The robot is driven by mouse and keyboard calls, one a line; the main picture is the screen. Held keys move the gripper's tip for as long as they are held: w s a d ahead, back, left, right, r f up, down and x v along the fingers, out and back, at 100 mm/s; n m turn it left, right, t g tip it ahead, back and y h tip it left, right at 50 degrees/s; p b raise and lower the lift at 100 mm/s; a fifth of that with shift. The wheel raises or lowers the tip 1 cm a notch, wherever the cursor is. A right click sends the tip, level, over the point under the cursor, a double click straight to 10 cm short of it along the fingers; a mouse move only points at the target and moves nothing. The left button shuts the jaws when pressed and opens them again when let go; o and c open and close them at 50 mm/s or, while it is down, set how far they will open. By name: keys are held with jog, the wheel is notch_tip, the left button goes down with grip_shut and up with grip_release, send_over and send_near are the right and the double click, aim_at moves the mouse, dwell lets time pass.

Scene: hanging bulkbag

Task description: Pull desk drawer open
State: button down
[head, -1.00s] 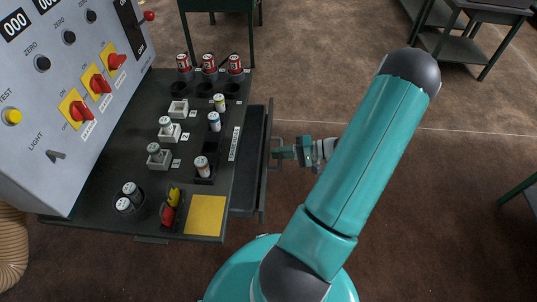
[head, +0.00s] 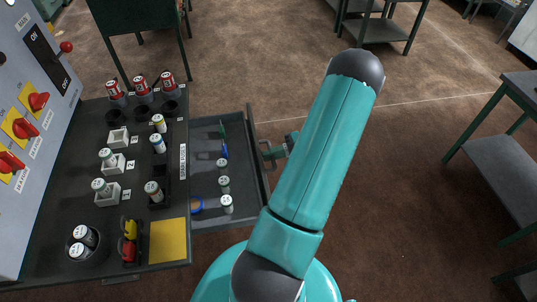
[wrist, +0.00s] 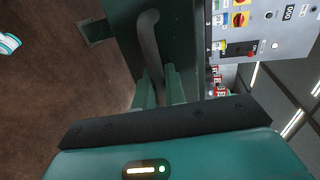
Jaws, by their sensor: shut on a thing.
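The desk drawer (head: 209,178) stands pulled out from the right side of the dark desk (head: 140,185). Inside it lie several small white-and-grey cylinders (head: 224,184), a blue ring-shaped item (head: 196,206), and a green and a blue slim item (head: 224,143). My gripper (head: 270,153) is at the drawer's front, at its handle, partly hidden behind my teal arm. In the wrist view the grey curved handle (wrist: 148,35) runs down between my gripper's two green fingers (wrist: 160,85), which are shut on it.
The desk top holds red cans (head: 141,87), small bottles (head: 158,143), white holders, a yellow pad (head: 169,241) and a grey control panel (head: 30,110). A green-legged table (head: 510,180) stands at right. Brown floor between is clear.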

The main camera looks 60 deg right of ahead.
jog(key=c, duration=1.8)
grip_release()
jog(key=shift+s+d, duration=0.1)
jog(key=v, duration=1.3)
jog(key=shift+s, duration=0.3)
jog(key=shift+d+r, duration=0.1)
